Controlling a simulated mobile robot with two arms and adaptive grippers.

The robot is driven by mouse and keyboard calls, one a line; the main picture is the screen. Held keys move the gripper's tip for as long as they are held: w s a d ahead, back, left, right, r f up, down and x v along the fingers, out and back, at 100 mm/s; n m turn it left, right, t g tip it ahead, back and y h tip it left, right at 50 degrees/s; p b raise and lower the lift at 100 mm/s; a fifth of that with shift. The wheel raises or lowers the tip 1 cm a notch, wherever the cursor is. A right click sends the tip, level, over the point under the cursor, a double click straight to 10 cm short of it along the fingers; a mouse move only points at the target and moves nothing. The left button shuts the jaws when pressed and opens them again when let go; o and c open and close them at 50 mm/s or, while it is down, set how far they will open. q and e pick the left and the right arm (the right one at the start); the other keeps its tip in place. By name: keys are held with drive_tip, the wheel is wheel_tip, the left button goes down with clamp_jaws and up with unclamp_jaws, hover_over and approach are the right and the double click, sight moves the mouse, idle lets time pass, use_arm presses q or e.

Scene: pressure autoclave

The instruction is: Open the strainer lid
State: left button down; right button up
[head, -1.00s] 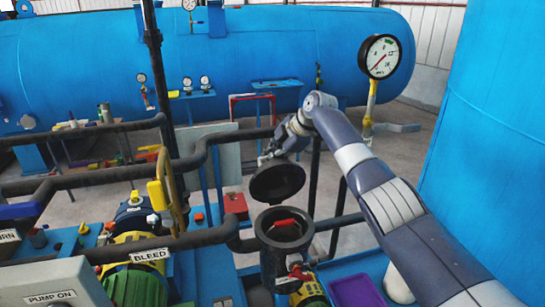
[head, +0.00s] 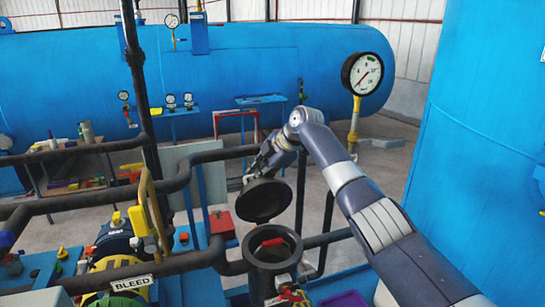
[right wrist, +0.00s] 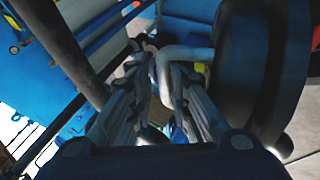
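The strainer is a dark upright pot (head: 272,254) with an open round mouth, low in the middle of the head view. A red handle shows inside its mouth. The dark round strainer lid (head: 264,203) stands raised and tilted behind and above the mouth, apart from the rim. My right gripper (head: 256,170) is at the lid's far side, partly hidden. In the right wrist view, the gripper's fingers (right wrist: 166,76) close around the lid's pale curved handle (right wrist: 190,54), and the lid (right wrist: 245,70) fills the right side. My left gripper is not in view.
Black pipes (head: 95,150) and a yellow lever (head: 153,210) stand left of the strainer. A pressure gauge (head: 362,73) rises behind my right arm. A large blue tank (head: 475,150) borders the right side. A purple tray (head: 343,299) lies right of the strainer.

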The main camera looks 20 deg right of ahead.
drive_tip(key=v, duration=1.1)
drive_tip(key=shift+r, duration=0.15)
